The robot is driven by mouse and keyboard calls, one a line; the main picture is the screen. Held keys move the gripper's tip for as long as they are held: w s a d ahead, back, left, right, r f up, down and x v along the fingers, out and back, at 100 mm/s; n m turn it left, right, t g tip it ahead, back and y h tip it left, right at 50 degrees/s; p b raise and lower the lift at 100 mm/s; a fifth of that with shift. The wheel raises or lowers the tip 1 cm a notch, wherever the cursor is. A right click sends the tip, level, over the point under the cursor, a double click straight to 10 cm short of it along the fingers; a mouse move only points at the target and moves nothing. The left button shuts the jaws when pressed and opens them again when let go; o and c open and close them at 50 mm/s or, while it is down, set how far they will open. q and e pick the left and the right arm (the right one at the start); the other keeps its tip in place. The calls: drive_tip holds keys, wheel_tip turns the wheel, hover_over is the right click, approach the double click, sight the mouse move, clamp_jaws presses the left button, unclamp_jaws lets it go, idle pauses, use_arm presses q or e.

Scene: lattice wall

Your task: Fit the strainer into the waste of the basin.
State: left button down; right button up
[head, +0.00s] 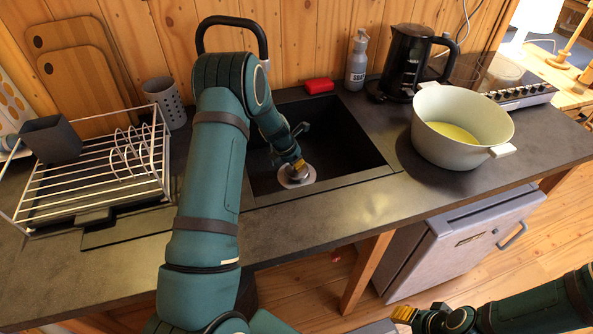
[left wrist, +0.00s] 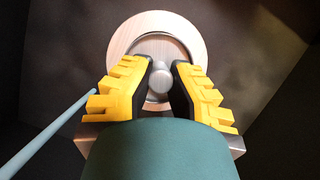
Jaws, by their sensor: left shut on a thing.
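The black basin (head: 345,150) is set into the dark counter. My left gripper (head: 298,164) reaches down into it, over a pale round disc. In the left wrist view my left gripper (left wrist: 161,85) is shut on the knob of the strainer (left wrist: 160,68). A pale, wide ring (left wrist: 130,34) surrounds the strainer's darker inner part. I cannot tell whether this ring is the rim of the waste, nor whether the strainer is seated or just above. My right gripper (head: 404,314) hangs low at the bottom right, away from the counter; its opening is unclear.
A dish rack (head: 62,190) stands left of the basin. A tall black faucet (head: 232,22), a red sponge (head: 319,86) and a grey bottle (head: 356,62) are behind. A black kettle (head: 408,62) and a large pale pot (head: 450,145) stand to the right.

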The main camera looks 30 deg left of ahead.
use_arm(q)
wheel_tip(320, 180, down, 3)
drive_tip(key=shift+r+b, duration=0.1)
drive_tip(key=shift+b, duration=0.2)
drive_tip(key=shift+r, duration=0.1)
drive_tip(key=c, duration=1.4)
unclamp_jaws()
drive_tip(key=shift+f, duration=0.25)
drive_tip(key=shift+o, duration=1.4)
drive_tip(key=shift+r, duration=0.1)
